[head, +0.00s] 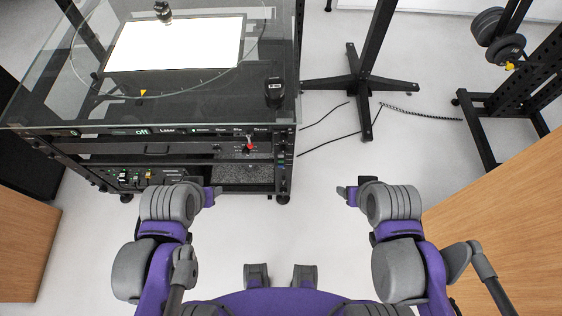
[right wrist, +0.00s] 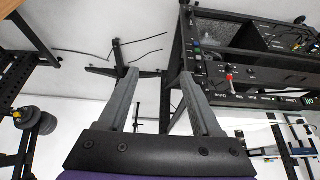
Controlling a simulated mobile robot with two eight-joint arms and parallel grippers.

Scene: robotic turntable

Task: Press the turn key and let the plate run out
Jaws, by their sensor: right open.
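The turntable rack (head: 150,145) stands at the left in the head view, with a bright white plate (head: 175,44) under its glass top. Its front panel (head: 228,131) carries small labelled keys and a display reading "off"; I cannot make out which is the turn key. The panel also shows in the right wrist view (right wrist: 262,98). My right gripper (head: 343,192) is open and empty, in free space right of the rack; its two fingers stand apart in the right wrist view (right wrist: 158,76). My left gripper (head: 214,194) is before the rack's lower front; its fingers are mostly hidden.
A red-tipped lever (head: 250,147) sticks out below the panel. A black box (head: 274,92) sits at the top's right corner. A black stand (head: 360,85) and cables are on the floor behind. Wooden surfaces (head: 500,235) flank the right and left. The floor between is clear.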

